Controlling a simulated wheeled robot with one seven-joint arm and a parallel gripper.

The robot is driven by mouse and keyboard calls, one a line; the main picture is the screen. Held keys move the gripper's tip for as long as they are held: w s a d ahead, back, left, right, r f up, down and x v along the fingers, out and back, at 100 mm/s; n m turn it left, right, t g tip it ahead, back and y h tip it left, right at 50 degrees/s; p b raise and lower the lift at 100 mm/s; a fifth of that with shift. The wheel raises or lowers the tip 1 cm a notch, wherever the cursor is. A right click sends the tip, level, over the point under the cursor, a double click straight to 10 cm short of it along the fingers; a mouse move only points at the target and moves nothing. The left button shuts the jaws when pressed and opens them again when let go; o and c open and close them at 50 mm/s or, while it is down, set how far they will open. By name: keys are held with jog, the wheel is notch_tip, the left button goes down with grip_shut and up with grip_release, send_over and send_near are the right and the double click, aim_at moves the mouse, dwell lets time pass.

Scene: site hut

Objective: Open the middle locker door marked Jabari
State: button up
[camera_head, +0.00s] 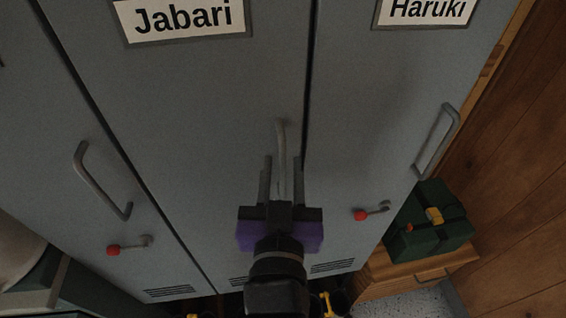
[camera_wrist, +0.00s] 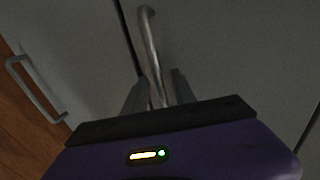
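The grey middle locker door (camera_head: 205,110) carries the Jabari label (camera_head: 185,17) and looks shut, level with its neighbours. Its upright metal handle (camera_head: 281,145) is near the door's right edge and also shows in the wrist view (camera_wrist: 149,45). My gripper (camera_head: 281,172) is in front of the door with one finger on each side of the handle's lower part. In the wrist view, the fingers (camera_wrist: 160,92) stand apart with the handle between them, and gaps show beside it. The handle's lower end and the door behind my gripper are hidden.
The right locker, labelled Haruki (camera_head: 428,10), has a handle (camera_head: 438,142) and a red-tipped lever (camera_head: 361,215). The left locker has a handle (camera_head: 100,182) and another red-tipped lever (camera_head: 114,250). A green box (camera_head: 428,235) sits on a wooden cabinet (camera_head: 385,285) at right.

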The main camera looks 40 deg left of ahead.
jog(key=shift+w+a, duration=0.15)
jog(key=shift+w, duration=0.05)
grip_shut()
dwell(1.4)
